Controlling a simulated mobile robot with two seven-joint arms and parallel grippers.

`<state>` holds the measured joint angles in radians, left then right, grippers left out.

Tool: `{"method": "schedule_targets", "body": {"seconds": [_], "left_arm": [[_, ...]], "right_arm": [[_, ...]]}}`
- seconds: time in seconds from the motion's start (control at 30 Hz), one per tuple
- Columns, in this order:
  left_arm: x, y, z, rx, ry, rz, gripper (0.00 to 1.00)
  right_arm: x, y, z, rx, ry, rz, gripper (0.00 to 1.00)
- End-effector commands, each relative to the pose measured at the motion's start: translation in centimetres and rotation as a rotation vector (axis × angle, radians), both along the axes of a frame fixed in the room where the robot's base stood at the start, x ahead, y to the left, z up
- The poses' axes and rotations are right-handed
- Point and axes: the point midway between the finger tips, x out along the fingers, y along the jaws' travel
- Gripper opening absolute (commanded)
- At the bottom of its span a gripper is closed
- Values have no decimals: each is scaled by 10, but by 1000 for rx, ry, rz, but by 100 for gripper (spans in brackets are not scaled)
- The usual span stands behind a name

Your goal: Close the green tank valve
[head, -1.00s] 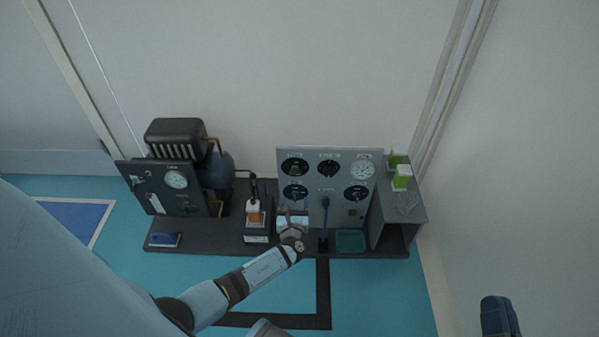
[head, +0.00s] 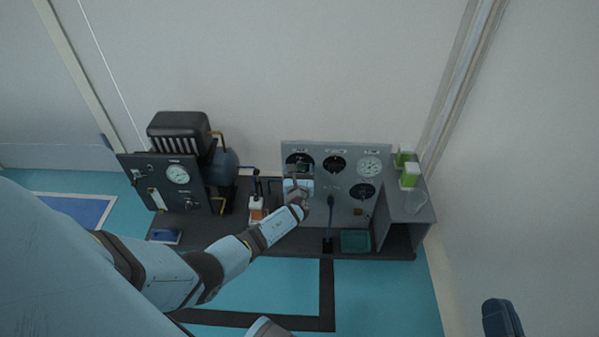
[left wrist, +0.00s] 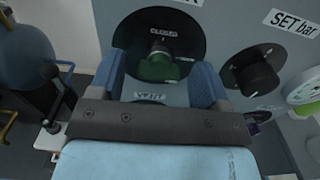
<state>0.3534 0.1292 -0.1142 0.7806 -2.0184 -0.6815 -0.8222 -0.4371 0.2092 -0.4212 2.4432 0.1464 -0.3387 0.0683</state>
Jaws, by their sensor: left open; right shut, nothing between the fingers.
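The green tank valve (left wrist: 157,69) is a green knob on a round black dial (left wrist: 190,28) with a CLOSED label above it, in the left wrist view. Its dial is at the upper left of the grey panel (head: 374,151) in the head view, where my left arm partly covers it. My left gripper (head: 298,170) is open in front of the dial. In the left wrist view its blue fingers (left wrist: 159,82) stand to either side of the knob, with gaps showing. I cannot tell the knob's exact setting. My right gripper (head: 500,317) is shut at the lower right, away from the panel.
A black knob (left wrist: 255,76) below a SET bar label sits right of the valve. Left of the panel stand a blue tank (head: 223,165) and a dark gauge board (head: 160,175). A teal tray (head: 356,241) and green-white boxes (head: 410,176) are at the right.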

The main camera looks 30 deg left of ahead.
Motion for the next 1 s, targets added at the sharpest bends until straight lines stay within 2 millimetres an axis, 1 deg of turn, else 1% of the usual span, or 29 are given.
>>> {"method": "schedule_targets", "body": {"seconds": [0.07, 0.1, 0.17, 0.2, 0.27, 0.3, 0.47, 0.67, 0.87, 1.0], "left_arm": [[0, 0, 0, 0, 0, 0, 70], [0, 0, 0, 0, 0, 0, 61], [0, 0, 0, 0, 0, 0, 47], [0, 0, 0, 0, 0, 0, 38], [0, 0, 0, 0, 0, 0, 24], [0, 0, 0, 0, 0, 0, 21], [-1, 0, -1, -4, -3, 0, 21], [-1, 0, -3, -47, -29, 0, 21], [-1, 0, -5, -150, -93, -1, 21], [-2, 0, -7, -255, -156, -2, 21]], "right_arm": [[0, 0, 0, 0, 0, 0, 0], [0, 0, 0, 0, -1, 0, 0], [0, 0, 0, 0, -1, 0, 0], [0, 0, 0, 0, -1, 0, 0], [0, 0, 1, 1, -2, 0, 0], [0, 0, 1, 1, -2, 0, 0], [0, 0, 0, 0, -2, 0, 0], [0, 1, -11, -10, 21, 6, 0], [0, 2, -34, -47, 81, 30, 0], [-1, 4, -54, -77, 134, 50, 0]]}}
